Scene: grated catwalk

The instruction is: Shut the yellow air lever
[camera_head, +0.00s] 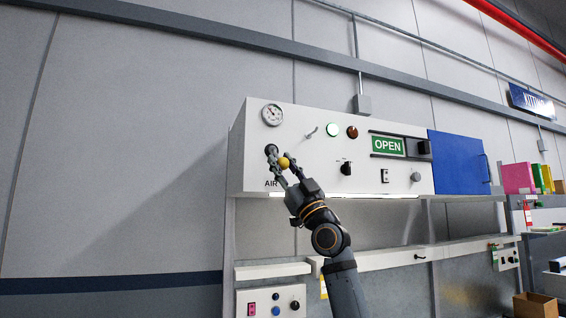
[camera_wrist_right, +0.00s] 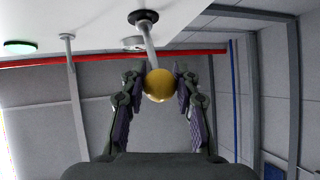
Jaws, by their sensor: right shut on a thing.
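The air lever has a yellow ball knob (camera_head: 284,162) on a short grey rod, above the "AIR" label at the left of a white control panel (camera_head: 255,165). In the right wrist view the yellow knob (camera_wrist_right: 158,85) sits between the fingertips, its rod running up to a dark round base (camera_wrist_right: 143,17). My right gripper (camera_head: 281,163) is shut on the knob, reaching up from below; its fingers also show in the right wrist view (camera_wrist_right: 159,88). My left gripper is not in view.
The panel also carries a gauge (camera_head: 272,114), a toggle switch (camera_head: 312,132), green (camera_head: 333,130) and red lamps, an "OPEN" sign (camera_head: 387,146) and several knobs. A blue door (camera_head: 459,162) is to the right. A shelf (camera_head: 390,258) and lower button box (camera_head: 270,302) lie below.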

